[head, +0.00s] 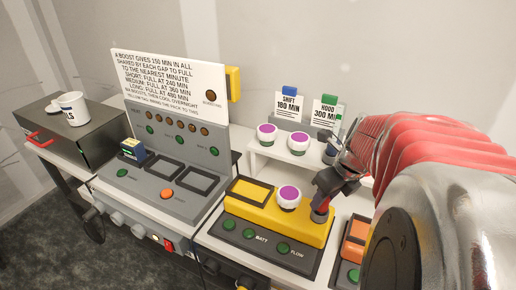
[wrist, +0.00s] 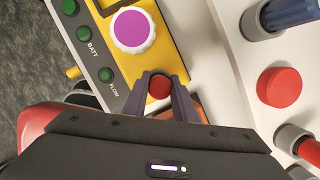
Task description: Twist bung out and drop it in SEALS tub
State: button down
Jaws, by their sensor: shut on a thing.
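A small red bung (wrist: 159,87) is between the fingertips of my gripper (wrist: 160,84) in the wrist view. In the head view my gripper (head: 325,193) points down at the right end of the yellow unit (head: 261,222), shut on the bung. I cannot tell whether the bung is still seated in the unit or lifted slightly. A white tub (head: 73,108) stands far left on a dark box; only the letters "LS" of its label show.
A white-ribbed cap with a purple top (head: 289,197) stands on the yellow unit close to my gripper. Two similar caps (head: 267,134) sit on a white shelf behind. A grey console with a tall sign (head: 170,85) stands between the unit and the tub.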

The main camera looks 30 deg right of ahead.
jog(key=shift+r, duration=2.7)
